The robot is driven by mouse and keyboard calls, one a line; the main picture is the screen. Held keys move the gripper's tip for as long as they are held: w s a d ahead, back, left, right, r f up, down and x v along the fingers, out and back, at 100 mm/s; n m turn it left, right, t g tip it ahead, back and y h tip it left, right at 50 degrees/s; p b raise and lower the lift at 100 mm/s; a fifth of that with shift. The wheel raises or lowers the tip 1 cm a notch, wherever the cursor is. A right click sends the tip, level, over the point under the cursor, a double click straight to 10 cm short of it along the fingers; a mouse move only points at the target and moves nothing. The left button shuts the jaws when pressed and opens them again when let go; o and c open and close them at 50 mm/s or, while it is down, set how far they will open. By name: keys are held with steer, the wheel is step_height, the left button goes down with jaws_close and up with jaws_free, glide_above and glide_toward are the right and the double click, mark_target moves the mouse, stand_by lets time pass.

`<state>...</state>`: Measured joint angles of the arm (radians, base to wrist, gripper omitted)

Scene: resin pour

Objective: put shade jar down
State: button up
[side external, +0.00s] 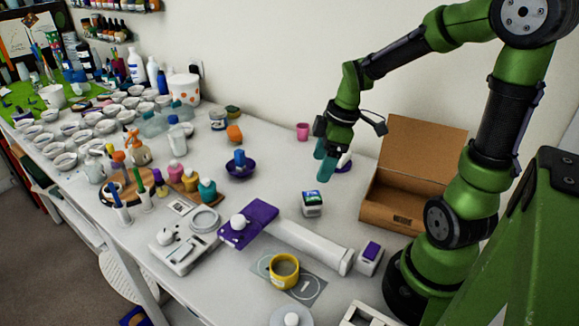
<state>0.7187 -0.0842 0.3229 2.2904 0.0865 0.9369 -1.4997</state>
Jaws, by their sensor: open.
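Which jar is the shade jar is not clear. Small jars in pink (177,173), yellow (190,181) and teal (207,190) stand in a row left of centre. A white jar-like container with a dark, blue-green top (312,204) stands in front of the gripper.
An open cardboard box (395,212) stands right of the gripper. A pink cup (302,131) is near the wall. Table between bowl and gripper is clear.

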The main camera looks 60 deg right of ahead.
steer(key=s+a+r+m+t, duration=0.4)
steer(key=s+a+r+m, duration=0.1)
steer(key=a+r+m, duration=0.5)
steer(key=shift+s+a+r+m+t, duration=0.2)
steer(key=shift+s+a+m+t, duration=0.15)
steer(key=shift+m, duration=0.35)
